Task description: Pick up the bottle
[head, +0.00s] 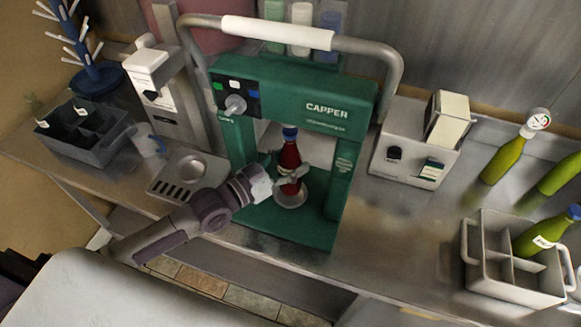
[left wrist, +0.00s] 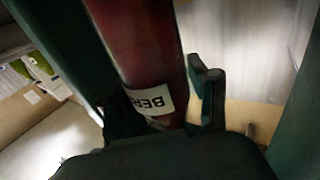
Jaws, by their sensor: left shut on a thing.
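A dark red bottle (head: 289,158) with a blue cap stands upright on the round plate of the green capper machine (head: 300,95). My left gripper (head: 288,180) reaches into the machine's opening from the left and is shut on the bottle's lower part. In the left wrist view the red bottle (left wrist: 140,45) with a white label runs up between the fingers of the left gripper (left wrist: 160,118). Whether the bottle's base touches the plate is hard to tell. My right gripper is not in view.
A grey crate (head: 490,265) holding a green bottle stands at the right, with green bottles (head: 503,158) behind it. A dark divided crate (head: 85,145) and a blue drying rack (head: 95,75) are at the left. The capper's frame and handle surround the bottle closely.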

